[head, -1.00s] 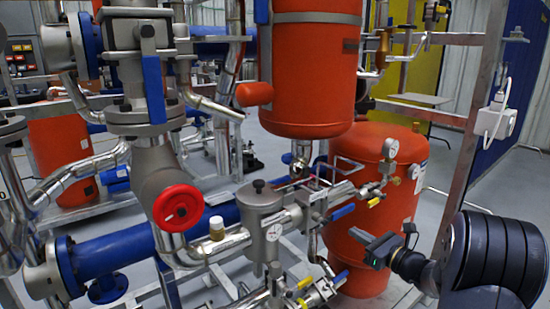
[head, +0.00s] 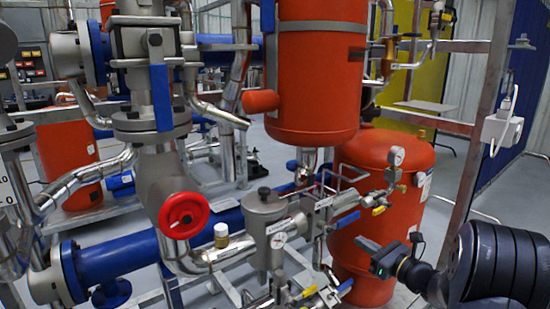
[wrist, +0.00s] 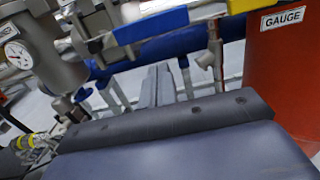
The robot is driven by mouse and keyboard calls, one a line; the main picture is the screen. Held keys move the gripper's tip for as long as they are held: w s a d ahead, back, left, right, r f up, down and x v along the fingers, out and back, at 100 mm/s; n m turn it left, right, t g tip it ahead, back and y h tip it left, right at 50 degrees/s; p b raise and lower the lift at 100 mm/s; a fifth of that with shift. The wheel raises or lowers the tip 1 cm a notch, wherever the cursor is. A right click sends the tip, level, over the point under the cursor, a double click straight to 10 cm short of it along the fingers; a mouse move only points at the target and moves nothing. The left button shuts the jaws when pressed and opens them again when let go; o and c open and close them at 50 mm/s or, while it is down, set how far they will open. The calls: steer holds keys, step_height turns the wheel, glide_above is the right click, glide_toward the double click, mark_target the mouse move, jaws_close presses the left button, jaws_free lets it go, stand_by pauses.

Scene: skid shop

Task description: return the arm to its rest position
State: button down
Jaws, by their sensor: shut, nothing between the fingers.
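My gripper (head: 372,250) is at the lower right in the head view, on my dark arm, in front of the lower orange tank (head: 380,170). Its jaws are shut and hold nothing. In the wrist view the grey gripper body (wrist: 180,150) fills the bottom, with the narrow fingers pointing away toward a blue pipe. An orange surface with a GAUGE label (wrist: 283,18) stands at the right of that view. I cannot tell the exact gap between the gripper and the tank.
A red handwheel valve (head: 183,215), a steel strainer (head: 267,240) and blue-handled valves (head: 345,220) stand left of my gripper. A pressure gauge (head: 396,156) sits above it.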

steer(key=v, duration=0.6)
steer(key=r+p+x, duration=0.2)
steer(key=x, duration=0.8)
steer(key=s+a+f+b, duration=0.4)
steer(key=a+f+b, duration=0.1)
steer(key=shift+a+f+b, duration=0.35)
